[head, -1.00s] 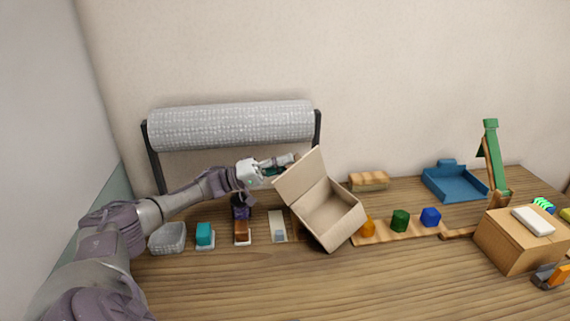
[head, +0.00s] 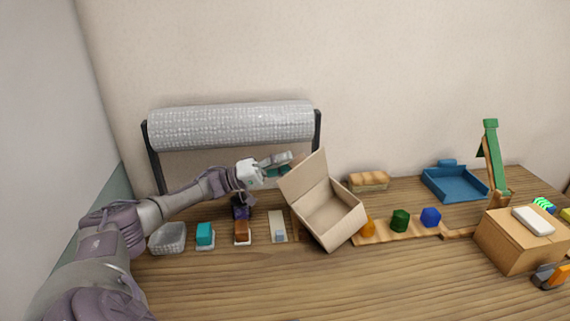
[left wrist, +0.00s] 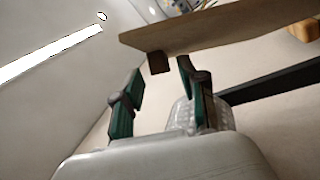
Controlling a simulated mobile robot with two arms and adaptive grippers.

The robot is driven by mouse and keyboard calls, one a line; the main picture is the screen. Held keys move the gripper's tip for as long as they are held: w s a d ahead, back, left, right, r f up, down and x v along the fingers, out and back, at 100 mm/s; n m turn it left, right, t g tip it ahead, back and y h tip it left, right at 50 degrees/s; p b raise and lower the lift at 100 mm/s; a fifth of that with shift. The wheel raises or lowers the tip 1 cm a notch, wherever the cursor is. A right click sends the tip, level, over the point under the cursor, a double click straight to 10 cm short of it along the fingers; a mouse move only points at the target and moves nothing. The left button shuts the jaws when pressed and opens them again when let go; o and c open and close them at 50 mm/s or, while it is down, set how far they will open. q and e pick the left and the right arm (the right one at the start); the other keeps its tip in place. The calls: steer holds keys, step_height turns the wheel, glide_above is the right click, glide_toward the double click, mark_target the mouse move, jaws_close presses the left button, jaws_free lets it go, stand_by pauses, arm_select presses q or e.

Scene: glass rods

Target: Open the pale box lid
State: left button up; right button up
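The pale cardboard box (head: 345,224) stands tilted on the table. Its lid (head: 308,180) is raised on the left side, and the bare inside of the box shows. In the left wrist view the lid (left wrist: 215,28) appears as a tan panel across the top, with a small brown piece below its edge. My left gripper (head: 290,164) is behind and left of the lid's upper edge. In the left wrist view its two green fingers (left wrist: 161,70) are spread apart with nothing clearly held. Whether a fingertip touches the lid cannot be told. My right gripper is not in view.
A roll on a dark stand (head: 230,125) is behind my left arm. A grey basket (head: 167,238) and small blocks on pads stand left of the box. A wooden strip with coloured blocks (head: 400,220), a blue tray (head: 455,184) and a cardboard box (head: 505,247) are to the right. The front table is clear.

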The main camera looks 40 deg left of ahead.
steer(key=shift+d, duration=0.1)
arm_select(q)
steer(key=v, duration=1.2)
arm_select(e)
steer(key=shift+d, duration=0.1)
arm_select(q)
steer(key=shift+f, duration=0.1)
steer(key=shift+c, duration=0.4)
